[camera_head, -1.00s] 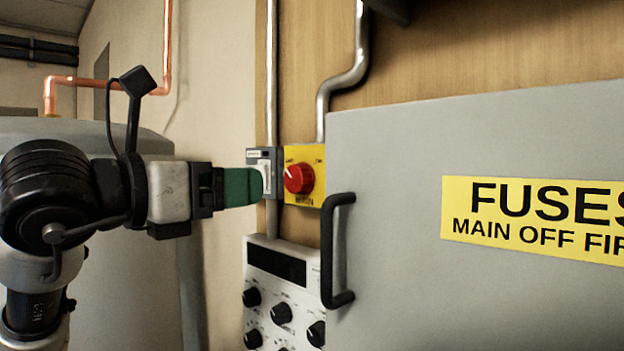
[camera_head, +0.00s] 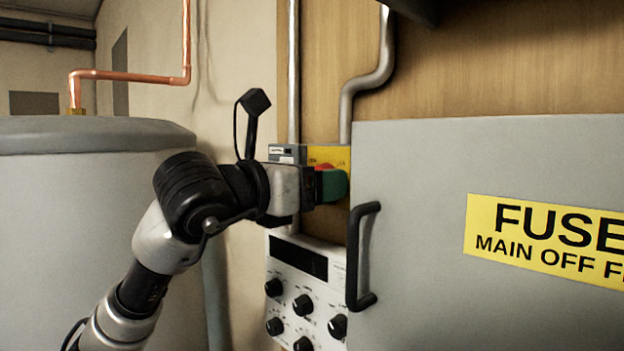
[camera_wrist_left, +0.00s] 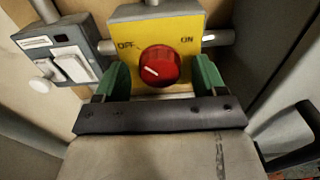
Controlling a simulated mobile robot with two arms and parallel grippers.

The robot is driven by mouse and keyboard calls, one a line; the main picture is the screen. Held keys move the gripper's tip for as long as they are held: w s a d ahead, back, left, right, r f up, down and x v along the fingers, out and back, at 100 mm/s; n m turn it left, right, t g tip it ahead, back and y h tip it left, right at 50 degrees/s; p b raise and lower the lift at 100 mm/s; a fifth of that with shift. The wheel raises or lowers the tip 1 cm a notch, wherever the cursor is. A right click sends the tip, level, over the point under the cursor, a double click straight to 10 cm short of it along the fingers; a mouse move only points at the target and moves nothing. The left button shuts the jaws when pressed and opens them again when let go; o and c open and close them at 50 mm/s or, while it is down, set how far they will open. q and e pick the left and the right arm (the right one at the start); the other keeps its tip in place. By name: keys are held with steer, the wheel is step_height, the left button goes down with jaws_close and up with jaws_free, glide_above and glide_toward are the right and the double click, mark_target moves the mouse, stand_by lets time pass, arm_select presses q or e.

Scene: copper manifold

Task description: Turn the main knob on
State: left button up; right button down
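The red main knob (camera_wrist_left: 160,66) sits on a yellow switch box (camera_wrist_left: 192,32) marked OFF on the left and ON on the right. Its white pointer mark points left, toward OFF. In the head view my left gripper (camera_head: 334,184) is in front of the yellow box (camera_head: 338,155) and hides most of the knob (camera_head: 324,166). In the left wrist view my left gripper (camera_wrist_left: 160,77) is open, with one green finger on each side of the knob and gaps showing beside it. My right gripper is not in view.
The grey fuse cabinet (camera_head: 420,160) with its black handle (camera_head: 361,255) stands just right of the knob. A grey switch unit (camera_wrist_left: 68,58) is to the left. A white panel with black dials (camera_head: 300,285) is below. A grey tank (camera_head: 80,180) stands at left.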

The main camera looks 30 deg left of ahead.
arm_select(q)
steer(key=c, duration=0.9)
steer(key=shift+o, duration=0.2)
steer(key=shift+m, duration=0.4)
steer(key=m+b, duration=0.3)
steer(key=m, duration=1.4)
steer(key=shift+b, duration=0.3)
